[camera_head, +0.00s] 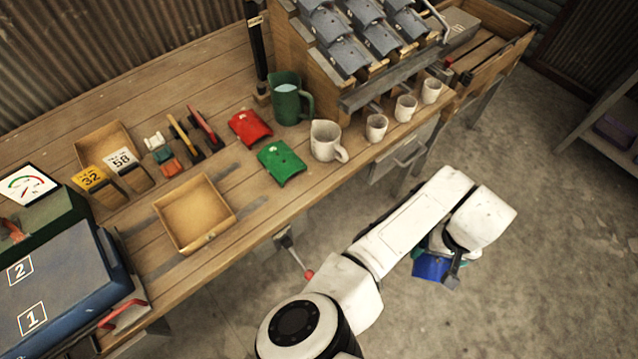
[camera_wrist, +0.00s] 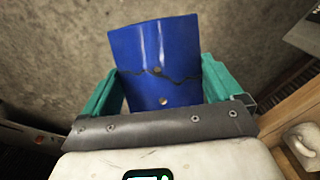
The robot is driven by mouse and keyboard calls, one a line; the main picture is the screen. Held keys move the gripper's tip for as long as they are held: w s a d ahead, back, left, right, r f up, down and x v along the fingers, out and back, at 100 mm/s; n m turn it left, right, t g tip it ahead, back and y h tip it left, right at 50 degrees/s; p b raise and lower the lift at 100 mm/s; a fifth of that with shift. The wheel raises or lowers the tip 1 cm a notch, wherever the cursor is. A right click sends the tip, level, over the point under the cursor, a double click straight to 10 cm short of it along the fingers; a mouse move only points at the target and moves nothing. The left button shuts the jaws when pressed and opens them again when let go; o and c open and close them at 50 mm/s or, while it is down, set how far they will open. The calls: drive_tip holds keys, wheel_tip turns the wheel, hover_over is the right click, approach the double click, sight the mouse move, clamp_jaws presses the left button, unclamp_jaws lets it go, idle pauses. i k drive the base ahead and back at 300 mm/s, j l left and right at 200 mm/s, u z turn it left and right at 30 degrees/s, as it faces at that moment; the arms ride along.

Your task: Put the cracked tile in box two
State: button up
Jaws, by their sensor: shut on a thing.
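The cracked tile is blue and curved, and a dark jagged crack runs across it in the wrist view (camera_wrist: 155,45). It has small holes near the crack. My gripper (camera_wrist: 160,88) is shut on it, with a teal finger at each side. In the head view the blue tile (camera_head: 430,266) hangs over the floor, right of the bench, partly hidden by my wrist. A dark blue case (camera_head: 75,280) marked 2 and 1 stands at the far left of the bench. Its inside does not show.
The bench holds a shallow wooden tray (camera_head: 161,220), a red tile (camera_head: 250,127), a green tile (camera_head: 282,163), a green jug (camera_head: 286,103), a pale pitcher (camera_head: 325,141) and several cups. A rack of grey tiles (camera_head: 348,56) stands behind.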

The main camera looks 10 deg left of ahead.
sight(197, 215)
drive_tip(key=l+u, duration=0.1)
drive_tip(key=u, duration=0.35)
drive_tip(key=k+u, duration=0.1)
drive_tip(key=u, duration=0.35)
drive_tip(key=l+u, duration=0.1)
drive_tip(key=u, duration=0.3)
